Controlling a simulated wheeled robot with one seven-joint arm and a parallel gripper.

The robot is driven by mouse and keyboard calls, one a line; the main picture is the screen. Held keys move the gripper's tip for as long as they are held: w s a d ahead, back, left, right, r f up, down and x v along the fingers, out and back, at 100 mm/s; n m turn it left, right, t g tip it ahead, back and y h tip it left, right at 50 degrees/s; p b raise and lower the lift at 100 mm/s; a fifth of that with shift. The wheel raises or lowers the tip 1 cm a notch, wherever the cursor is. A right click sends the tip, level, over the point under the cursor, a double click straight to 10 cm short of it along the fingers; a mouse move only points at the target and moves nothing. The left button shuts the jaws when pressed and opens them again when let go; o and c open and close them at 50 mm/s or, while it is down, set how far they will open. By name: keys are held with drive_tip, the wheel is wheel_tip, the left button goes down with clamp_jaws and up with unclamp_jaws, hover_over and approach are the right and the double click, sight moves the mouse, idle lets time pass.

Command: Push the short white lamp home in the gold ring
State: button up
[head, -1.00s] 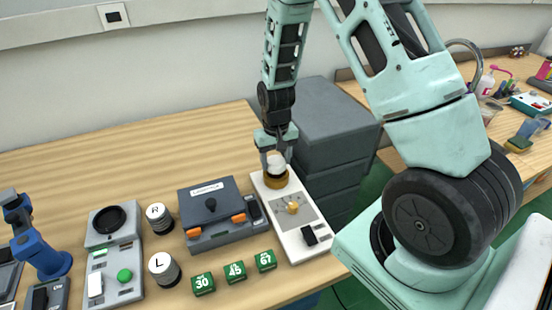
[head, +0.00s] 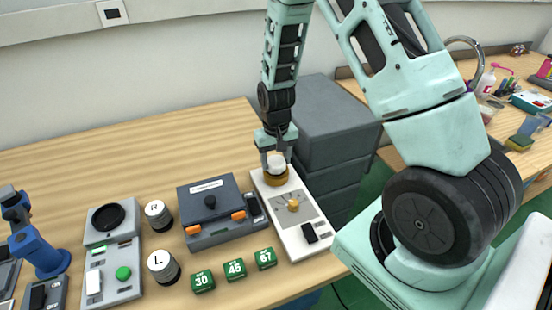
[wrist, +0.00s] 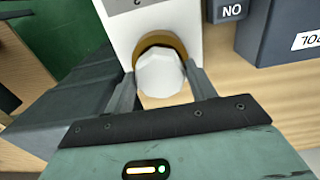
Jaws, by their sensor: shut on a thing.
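The short white lamp (head: 276,162) is at the gold ring (head: 276,178) on the far end of a white panel (head: 311,238). In the wrist view the lamp (wrist: 161,75) is a faceted white knob between my fingers, with the gold ring (wrist: 160,40) showing as an arc around its far side. My gripper (head: 276,163) points down over the ring and is shut on the lamp; it also shows in the wrist view (wrist: 161,88). How deep the lamp sits in the ring cannot be told.
A dark box with orange clips (head: 218,212) stands left of the panel. Green blocks (head: 235,269) lie in front, and white-topped cylinders marked R (head: 158,214) and L (head: 163,266) stand further left. Grey drawers (head: 325,130) stand close behind and right of my gripper.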

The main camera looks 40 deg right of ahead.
drive_tip(key=shift+f, duration=0.15)
idle(0.6)
drive_tip(key=o, duration=1.3)
drive_tip(key=shift+o, duration=0.2)
drive_tip(key=shift+r+p, duration=2.65)
drive_tip(key=shift+r, duration=0.9)
